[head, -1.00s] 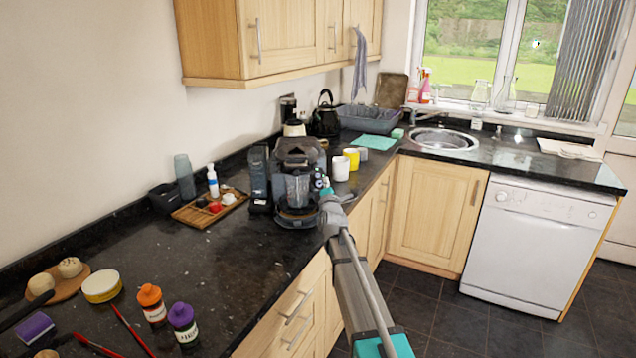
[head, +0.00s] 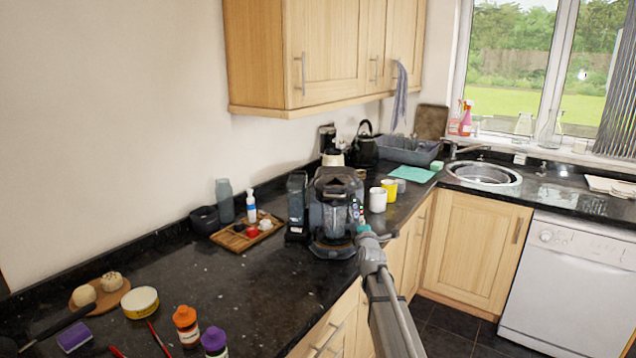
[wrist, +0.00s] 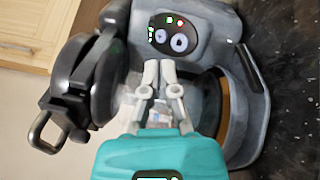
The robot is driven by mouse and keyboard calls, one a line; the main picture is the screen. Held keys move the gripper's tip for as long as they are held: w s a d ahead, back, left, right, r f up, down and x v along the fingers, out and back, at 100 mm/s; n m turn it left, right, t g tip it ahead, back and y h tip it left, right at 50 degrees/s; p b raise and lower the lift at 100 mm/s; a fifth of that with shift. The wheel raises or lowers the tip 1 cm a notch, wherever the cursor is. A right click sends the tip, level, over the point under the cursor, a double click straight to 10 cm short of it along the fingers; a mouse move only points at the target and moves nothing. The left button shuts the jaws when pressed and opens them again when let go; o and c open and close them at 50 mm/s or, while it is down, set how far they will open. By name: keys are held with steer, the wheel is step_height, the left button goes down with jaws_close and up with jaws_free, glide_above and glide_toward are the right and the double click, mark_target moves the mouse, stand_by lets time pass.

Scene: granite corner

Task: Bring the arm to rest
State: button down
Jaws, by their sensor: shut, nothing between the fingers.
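My gripper shows in the wrist view (wrist: 148,82), its two grey fingers close together and shut, with nothing seen between them. It points at a dark grey coffee machine (wrist: 190,45) with lit buttons; I cannot tell whether it touches it. In the head view the coffee machine (head: 335,190) stands on the black granite counter (head: 235,280). My arm reaches up from the bottom of that view to the machine's right front side, where the fingertips are too small to make out.
A white mug (head: 377,200) and a yellow mug (head: 389,188) stand close behind the machine's right side. A wooden tray (head: 232,240) with small items lies to its left. An orange-capped bottle (head: 186,325) and a purple-capped bottle (head: 214,343) stand at the front. Wall cupboards (head: 330,50) hang above.

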steer(key=s+a+f+m+g+y+p, duration=0.1)
steer(key=s+f+m+g+p, duration=0.1)
steer(key=s+f+m+g, duration=0.5)
steer(key=s+a+f+m+g+y+p, duration=0.1)
steer(key=s+f+m+g+p, duration=0.15)
steer(key=s, duration=0.75)
steer(key=s+d+f+m+g+p, duration=0.1)
steer(key=s+m+g, duration=0.3)
steer(key=s, duration=0.8)
steer(key=s+d+f+m+g+h+p, duration=0.1)
steer(key=s+m+g, duration=0.4)
steer(key=s, duration=0.7)
steer(key=shift+s+d+f+m+h+p, duration=0.15)
steer(key=shift+s+f+m+h+p, duration=0.35)
steer(key=shift+m, duration=0.55)
